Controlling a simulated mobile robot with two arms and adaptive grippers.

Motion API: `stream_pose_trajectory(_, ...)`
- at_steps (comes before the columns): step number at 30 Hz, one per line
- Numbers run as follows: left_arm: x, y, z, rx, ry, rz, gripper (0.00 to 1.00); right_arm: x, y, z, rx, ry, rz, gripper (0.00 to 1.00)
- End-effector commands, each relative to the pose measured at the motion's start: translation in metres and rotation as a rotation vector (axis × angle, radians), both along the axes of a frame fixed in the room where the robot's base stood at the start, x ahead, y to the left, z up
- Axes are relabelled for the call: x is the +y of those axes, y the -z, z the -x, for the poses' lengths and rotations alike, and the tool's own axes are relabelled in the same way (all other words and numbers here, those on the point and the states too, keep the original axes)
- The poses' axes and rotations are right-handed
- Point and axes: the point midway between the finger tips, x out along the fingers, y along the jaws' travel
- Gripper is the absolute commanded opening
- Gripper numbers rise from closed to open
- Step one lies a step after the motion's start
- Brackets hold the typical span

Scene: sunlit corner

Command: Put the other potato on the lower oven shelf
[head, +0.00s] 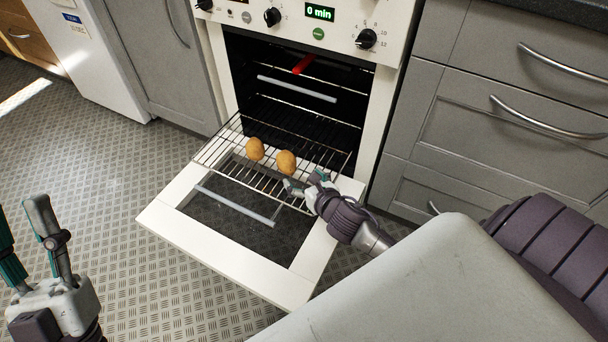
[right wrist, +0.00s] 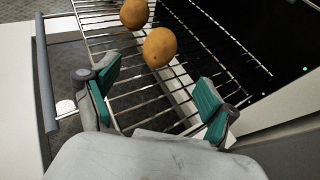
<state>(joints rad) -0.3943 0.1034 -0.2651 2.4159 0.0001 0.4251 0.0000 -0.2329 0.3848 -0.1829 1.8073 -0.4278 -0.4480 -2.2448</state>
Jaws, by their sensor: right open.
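Two potatoes rest on the pulled-out lower oven shelf (head: 225,155), a wire rack above the open oven door. One potato (head: 255,149) lies to the left and the other potato (head: 286,162) to the right, close together but apart. My right gripper (head: 308,184) is at the rack's front right, open and empty, just short of the right potato. In the right wrist view, the nearer potato (right wrist: 160,47) lies beyond the gap between the open fingers (right wrist: 155,97), and the farther potato (right wrist: 134,13) is behind it. My left gripper (head: 22,238) is at the lower left, fingers apart and empty, away from the oven.
The white oven door (head: 217,247) is folded down below the rack. A red object (head: 303,64) shows inside the oven near an upper rack. Grey drawers (head: 505,110) stand to the right of the oven. The floor at left is clear.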

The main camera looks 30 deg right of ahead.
Motion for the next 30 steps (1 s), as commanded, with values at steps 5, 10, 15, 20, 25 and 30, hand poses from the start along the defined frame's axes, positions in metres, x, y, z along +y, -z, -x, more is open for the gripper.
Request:
stream_pose_trajectory(5,-0.001,0.003,-0.004,0.027,-0.001,-0.009,0.40,0.027,-0.021,0.002,-0.065,0.002,-0.210,0.85)
stream_pose_trajectory(10,-0.001,0.003,-0.004,0.027,-0.001,-0.009,0.40,0.098,-0.095,0.010,-0.203,-0.021,-0.898,0.85)
stream_pose_trajectory(15,-0.001,0.003,-0.004,0.026,-0.001,-0.009,0.40,0.150,-0.200,0.039,-0.234,-0.133,-1.748,0.85)
stream_pose_trajectory(20,-0.001,0.003,-0.004,0.025,-0.001,-0.009,0.40,0.164,-0.295,0.081,-0.103,-0.339,-2.461,0.85)
stream_pose_trajectory(25,-0.001,0.003,-0.003,0.025,-0.001,-0.008,0.40,0.157,-0.358,0.119,0.123,-0.582,-2.920,0.85)
stream_pose_trajectory(30,-0.001,0.003,-0.003,0.025,-0.001,-0.008,0.40,0.151,-0.381,0.136,-0.250,0.690,3.031,0.85)
